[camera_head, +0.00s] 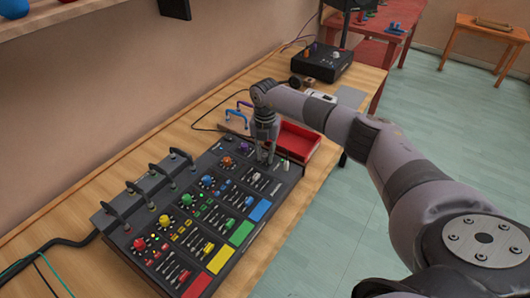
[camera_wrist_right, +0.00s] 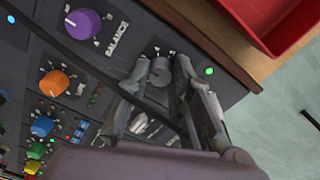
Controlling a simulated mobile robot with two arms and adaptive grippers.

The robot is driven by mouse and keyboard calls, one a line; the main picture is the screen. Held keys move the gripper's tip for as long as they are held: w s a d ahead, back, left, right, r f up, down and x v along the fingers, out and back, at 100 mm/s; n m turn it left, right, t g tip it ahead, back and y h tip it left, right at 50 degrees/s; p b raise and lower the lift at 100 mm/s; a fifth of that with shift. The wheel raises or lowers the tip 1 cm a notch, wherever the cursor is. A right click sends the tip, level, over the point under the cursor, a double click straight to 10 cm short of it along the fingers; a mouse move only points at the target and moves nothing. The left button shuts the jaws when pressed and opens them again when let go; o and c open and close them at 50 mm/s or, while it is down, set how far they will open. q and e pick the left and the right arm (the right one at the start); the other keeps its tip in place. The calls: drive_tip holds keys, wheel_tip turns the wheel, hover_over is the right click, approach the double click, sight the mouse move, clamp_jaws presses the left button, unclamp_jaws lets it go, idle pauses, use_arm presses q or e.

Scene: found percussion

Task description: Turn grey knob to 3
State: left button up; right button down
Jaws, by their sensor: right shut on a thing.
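The grey knob (camera_wrist_right: 160,72) sits on the dark panel of the mixer, near its edge, in the right wrist view. My right gripper (camera_wrist_right: 159,78) is shut on it, one finger on each side. The pointer and most of the knob's markings are too small or hidden to read. In the head view my right gripper (camera_head: 265,155) points down at the far right end of the mixer (camera_head: 250,232) and hides the knob. My left gripper is not in view.
A purple knob (camera_wrist_right: 84,24) and an orange knob (camera_wrist_right: 54,83) are close by. A red tray (camera_head: 298,142) stands just beyond the mixer's end. A black box (camera_head: 322,62) is farther back on the wooden table. Cables run at the left.

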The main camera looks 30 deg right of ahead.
sight(265, 155)
drive_tip(key=c, duration=1.4)
unclamp_jaws()
wheel_tip(265, 155, up, 12)
drive_tip(key=shift+r, duration=0.1)
